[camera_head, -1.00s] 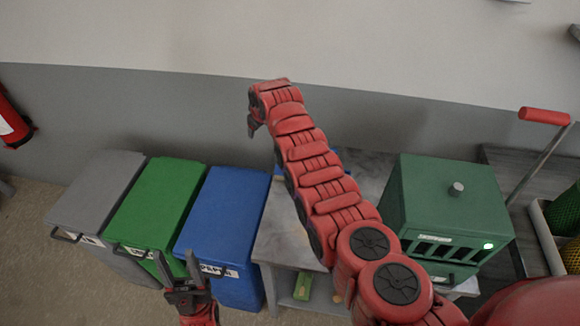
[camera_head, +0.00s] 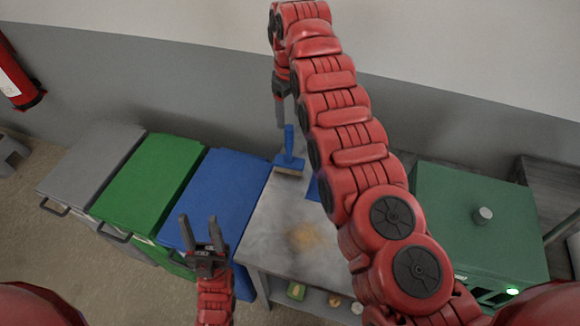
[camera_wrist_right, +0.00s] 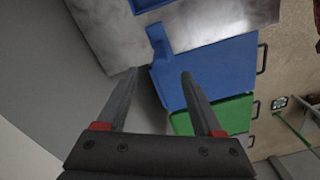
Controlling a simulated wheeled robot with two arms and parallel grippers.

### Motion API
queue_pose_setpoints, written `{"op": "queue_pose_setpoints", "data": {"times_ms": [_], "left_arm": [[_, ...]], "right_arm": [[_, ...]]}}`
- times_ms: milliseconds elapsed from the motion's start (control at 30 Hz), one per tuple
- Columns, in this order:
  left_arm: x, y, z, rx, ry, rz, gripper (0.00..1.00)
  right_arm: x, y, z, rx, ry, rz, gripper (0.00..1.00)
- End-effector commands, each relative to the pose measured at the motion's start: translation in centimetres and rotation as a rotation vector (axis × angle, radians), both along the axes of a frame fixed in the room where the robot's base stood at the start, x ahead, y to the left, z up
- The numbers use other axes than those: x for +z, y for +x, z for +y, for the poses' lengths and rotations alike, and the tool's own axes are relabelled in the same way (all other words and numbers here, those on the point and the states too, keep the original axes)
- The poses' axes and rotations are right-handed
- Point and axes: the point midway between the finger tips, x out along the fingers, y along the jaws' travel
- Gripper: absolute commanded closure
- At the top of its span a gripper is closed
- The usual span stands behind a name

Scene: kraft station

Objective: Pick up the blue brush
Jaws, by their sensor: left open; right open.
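The blue brush (camera_head: 288,163) is at the left back of the grey table (camera_head: 270,222), its handle pointing up in the head view. My right gripper (camera_head: 280,112) is open, just above the handle end in the head view, apparently apart from it. In the right wrist view its fingers (camera_wrist_right: 160,74) are spread and empty. A blue piece there, apparently the brush (camera_wrist_right: 158,42), shows at the table edge beyond the fingertips, against the blue bin. My left gripper (camera_head: 202,232) is open and empty in front of the blue bin.
Grey (camera_head: 92,165), green (camera_head: 150,180) and blue (camera_head: 228,190) bins stand left of the table. Another blue item (camera_head: 313,190) is mostly hidden behind my right arm. A green machine (camera_head: 480,215) stands right. The table's front half is mostly clear, with a brown patch.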

Motion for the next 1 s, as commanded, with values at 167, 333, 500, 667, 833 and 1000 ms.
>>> {"op": "queue_pose_setpoints", "data": {"times_ms": [167,333,500,667,833,1000], "left_arm": [[1.2,0.0,0.0,0.0,0.0,0.0,0.5],[1.9,0.0,0.0,0.0,0.0,0.0,0.5],[2.3,0.0,0.0,0.0,0.0,0.0,0.5],[3.4,0.0,0.0,0.0,0.0,0.0,0.5],[3.1,0.0,0.0,0.0,0.0,0.0,0.5],[3.0,0.0,0.0,0.0,0.0,0.0,0.5]], "right_arm": [[-2.4,0.0,0.0,-0.001,-0.002,0.001,0.32],[-4.5,-0.1,0.0,0.0,-0.002,0.002,0.32],[-5.3,0.0,0.0,0.0,-0.001,0.0,0.32],[-6.8,0.0,0.0,-0.002,-0.002,0.003,0.32],[-9.6,0.0,0.0,-0.003,-0.001,0.001,0.32],[-10.2,-0.1,0.1,-0.001,-0.001,-0.001,0.32]]}}
